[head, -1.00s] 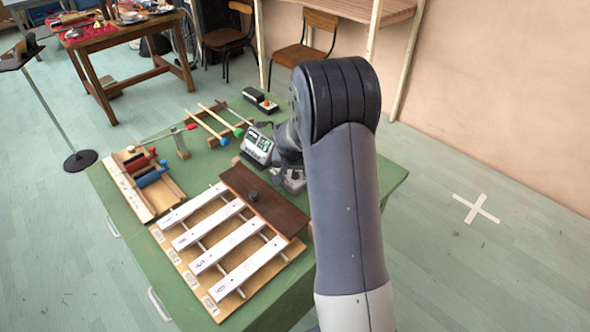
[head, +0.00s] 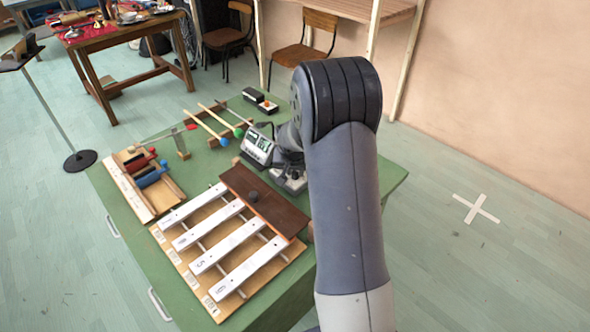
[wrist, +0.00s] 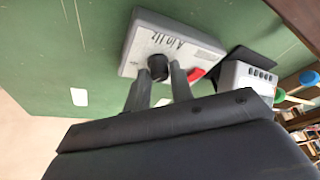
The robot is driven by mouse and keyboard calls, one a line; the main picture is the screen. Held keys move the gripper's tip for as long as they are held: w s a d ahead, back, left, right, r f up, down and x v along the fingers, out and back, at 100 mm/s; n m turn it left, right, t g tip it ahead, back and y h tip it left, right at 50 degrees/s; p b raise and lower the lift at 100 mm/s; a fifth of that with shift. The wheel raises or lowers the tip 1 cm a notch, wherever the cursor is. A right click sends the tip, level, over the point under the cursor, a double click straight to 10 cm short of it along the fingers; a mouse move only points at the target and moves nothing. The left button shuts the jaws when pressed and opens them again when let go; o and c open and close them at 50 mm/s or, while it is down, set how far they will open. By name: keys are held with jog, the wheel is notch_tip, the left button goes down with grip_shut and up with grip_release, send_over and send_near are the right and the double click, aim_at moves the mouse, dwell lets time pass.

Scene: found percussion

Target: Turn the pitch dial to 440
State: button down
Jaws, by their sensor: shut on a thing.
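The pitch dial is a dark round knob (wrist: 158,67) on a pale grey box (wrist: 150,40) with a handwritten label that seems to read "A in Hz". My gripper (wrist: 162,74) has its two grey fingers on either side of the knob, shut on it. A red part (wrist: 196,74) shows on the box beside the fingers. The knob's pointer and any scale numbers cannot be read. In the head view the box (head: 289,183) is partly hidden by my arm, and my fingers are hidden. A grey unit with a display (head: 257,147) stands beside it; its reading is too small to tell.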

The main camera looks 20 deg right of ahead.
jog(key=shift+d+n+y+p, duration=0.1)
jog(key=shift+n+y+p, duration=0.3)
jog(key=shift+n, duration=1)
jog(key=shift+f+n+t+y+b, duration=0.1)
jog(key=shift+n+t+y+b, duration=0.3)
jog(key=shift+n+b, duration=0.55)
jog(key=shift+s+n, duration=0.1)
jog(key=shift+n, duration=0.25)
jog(key=c, duration=1.2)
grip_release()
jog(key=shift+c, duration=0.2)
jog(key=v, duration=1.1)
jog(key=shift+d, duration=0.25)
